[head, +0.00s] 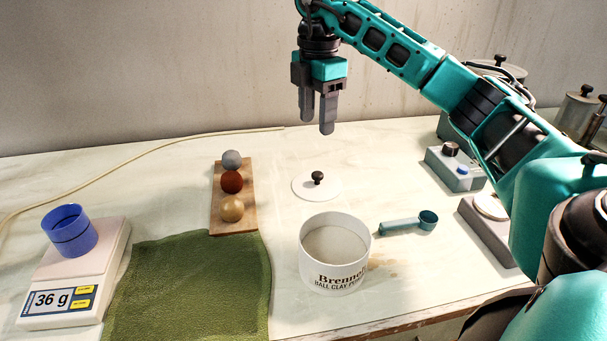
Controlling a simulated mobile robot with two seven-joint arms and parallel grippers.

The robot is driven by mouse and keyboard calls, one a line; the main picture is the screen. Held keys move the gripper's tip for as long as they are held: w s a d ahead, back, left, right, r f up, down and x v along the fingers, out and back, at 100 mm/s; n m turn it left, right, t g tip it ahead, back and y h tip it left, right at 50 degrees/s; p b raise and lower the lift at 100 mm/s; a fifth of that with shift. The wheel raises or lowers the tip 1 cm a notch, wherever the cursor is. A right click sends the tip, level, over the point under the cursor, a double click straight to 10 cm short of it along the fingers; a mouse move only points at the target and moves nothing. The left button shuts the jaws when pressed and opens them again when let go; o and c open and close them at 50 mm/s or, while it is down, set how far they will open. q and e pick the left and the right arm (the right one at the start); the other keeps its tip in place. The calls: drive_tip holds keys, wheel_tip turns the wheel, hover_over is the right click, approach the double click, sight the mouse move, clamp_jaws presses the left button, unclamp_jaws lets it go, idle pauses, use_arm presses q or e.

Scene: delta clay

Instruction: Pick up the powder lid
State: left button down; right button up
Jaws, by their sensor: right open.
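The powder lid (306,188) is a flat white disc with a small black knob. It lies on the table behind the white tub of powder (317,274), which is open and labelled as ball clay. My right gripper (317,128) is open and empty, fingers pointing down, raised above the lid and apart from it. My left gripper is not in view.
A wooden board (234,219) with three balls lies left of the lid. A teal scoop (408,224) lies right of the tub. A green mat (190,285), a scale (109,257) reading 36 g and a blue cup (69,231) on it are at left.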

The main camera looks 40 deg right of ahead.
sight(318, 174)
drive_tip(key=f+b, duration=0.1)
drive_tip(key=f, duration=0.6)
drive_tip(key=shift+s+b, duration=0.2)
drive_tip(key=shift+b, duration=0.2)
wheel_tip(318, 174, down, 5)
drive_tip(key=shift+d+f+b, duration=0.15)
drive_tip(key=shift+b, duration=0.2)
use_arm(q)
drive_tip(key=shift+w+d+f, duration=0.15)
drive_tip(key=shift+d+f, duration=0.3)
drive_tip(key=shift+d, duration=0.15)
use_arm(e)
drive_tip(key=shift+f, duration=0.2)
drive_tip(key=shift+c, duration=0.4)
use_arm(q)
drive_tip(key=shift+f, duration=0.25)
use_arm(e)
clamp_jaws()
